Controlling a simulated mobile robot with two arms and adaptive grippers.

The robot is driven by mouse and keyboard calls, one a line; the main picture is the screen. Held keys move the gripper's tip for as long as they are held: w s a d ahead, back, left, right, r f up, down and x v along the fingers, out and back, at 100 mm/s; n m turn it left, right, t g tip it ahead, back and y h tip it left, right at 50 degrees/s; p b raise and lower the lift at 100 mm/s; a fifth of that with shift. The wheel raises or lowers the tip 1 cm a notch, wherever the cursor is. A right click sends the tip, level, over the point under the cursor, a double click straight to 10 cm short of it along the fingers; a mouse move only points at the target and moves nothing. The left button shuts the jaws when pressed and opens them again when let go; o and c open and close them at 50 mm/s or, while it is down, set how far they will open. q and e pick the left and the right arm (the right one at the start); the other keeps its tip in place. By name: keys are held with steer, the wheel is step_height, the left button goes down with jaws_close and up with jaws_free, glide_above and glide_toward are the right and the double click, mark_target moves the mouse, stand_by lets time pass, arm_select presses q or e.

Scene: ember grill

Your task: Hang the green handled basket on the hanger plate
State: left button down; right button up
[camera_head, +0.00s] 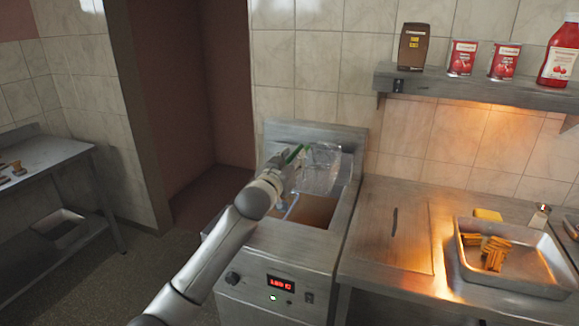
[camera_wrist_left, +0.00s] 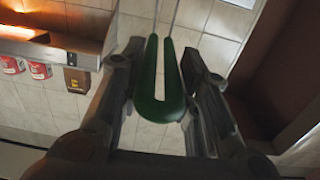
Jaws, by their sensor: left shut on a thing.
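The green handled basket shows its wire mesh body (camera_head: 323,170) over the back of the fryer in the head view, with its green handle (camera_head: 296,152) toward my arm. My left gripper (camera_head: 287,163) is shut on this handle. In the left wrist view, the looped green handle (camera_wrist_left: 158,108) lies between the two fingers (camera_wrist_left: 160,95), and two thin metal rods run on from it. The raised metal back plate of the fryer (camera_head: 345,136) stands behind the basket, partly hidden by it. I cannot tell whether the basket touches the plate. My right gripper is out of view.
The fryer (camera_head: 285,250) has open wells below the basket. To its right, a steel counter (camera_head: 385,240) holds a tray (camera_head: 510,283) with fried pieces. A wall shelf (camera_head: 450,86) above carries cans and bottles. A side table (camera_head: 45,160) stands at the left.

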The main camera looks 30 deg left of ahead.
arm_select(q)
steer(key=f, duration=0.1)
steer(key=f+b, duration=0.1)
steer(key=shift+w+f+b, duration=0.3)
steer(key=shift+w+f, duration=0.05)
steer(key=shift+f, duration=0.05)
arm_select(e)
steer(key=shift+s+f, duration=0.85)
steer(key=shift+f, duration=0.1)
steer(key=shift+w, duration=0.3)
